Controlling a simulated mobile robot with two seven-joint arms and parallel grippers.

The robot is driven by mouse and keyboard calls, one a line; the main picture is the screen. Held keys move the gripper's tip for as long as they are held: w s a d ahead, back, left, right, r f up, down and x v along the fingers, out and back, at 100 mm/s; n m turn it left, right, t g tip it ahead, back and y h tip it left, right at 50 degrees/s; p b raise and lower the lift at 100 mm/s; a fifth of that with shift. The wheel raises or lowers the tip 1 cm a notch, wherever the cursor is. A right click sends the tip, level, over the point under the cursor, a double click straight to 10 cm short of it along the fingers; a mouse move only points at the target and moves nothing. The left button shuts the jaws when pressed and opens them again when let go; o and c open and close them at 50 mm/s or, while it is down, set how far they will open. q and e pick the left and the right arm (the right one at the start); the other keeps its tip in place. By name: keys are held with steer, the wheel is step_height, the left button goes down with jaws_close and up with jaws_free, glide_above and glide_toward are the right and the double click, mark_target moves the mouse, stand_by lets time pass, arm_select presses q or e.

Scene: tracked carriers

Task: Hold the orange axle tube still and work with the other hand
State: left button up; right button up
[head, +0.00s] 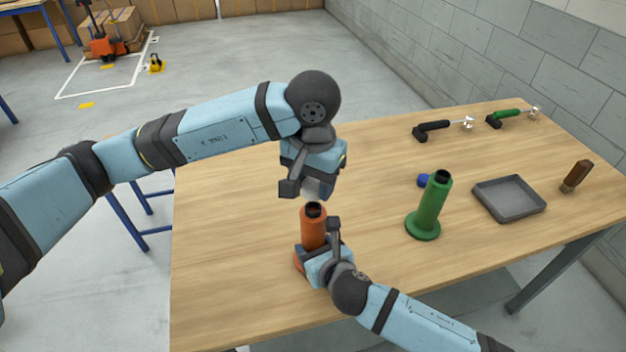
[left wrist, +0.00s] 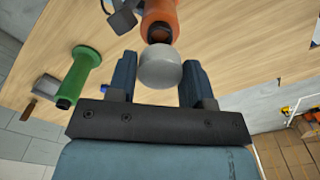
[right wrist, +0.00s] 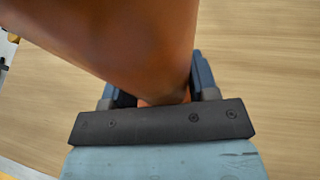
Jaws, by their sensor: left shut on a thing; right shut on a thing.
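The orange axle tube (head: 313,226) stands upright on the table with its dark open top showing. My right gripper (head: 318,250) is shut on its lower part; the tube fills much of the right wrist view (right wrist: 125,40). My left gripper (head: 304,190) is above the tube and shut on a light grey round part (left wrist: 160,68). In the left wrist view the part sits between the fingers, close to the tube's open end (left wrist: 160,32). I cannot tell whether it touches the tube. In the head view the left gripper hides most of the part.
A green flanged tube (head: 431,208) stands to the right, with a small blue piece (head: 423,181) behind it. A grey tray (head: 509,198), a brown-handled tool (head: 577,176), a black-handled tool (head: 436,129) and a green-handled tool (head: 508,117) lie further off. The table's left part (head: 230,210) is clear.

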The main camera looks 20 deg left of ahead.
mark_target(313, 207)
arm_select(q)
steer(key=shift+f, duration=0.1)
steer(key=shift+f, duration=0.95)
steer(key=shift+n, duration=0.3)
stand_by(0.7)
steer(key=shift+f, duration=1.15)
steer(key=shift+r, duration=0.1)
steer(key=shift+r, duration=0.75)
stand_by(1.1)
steer(key=shift+f, duration=0.8)
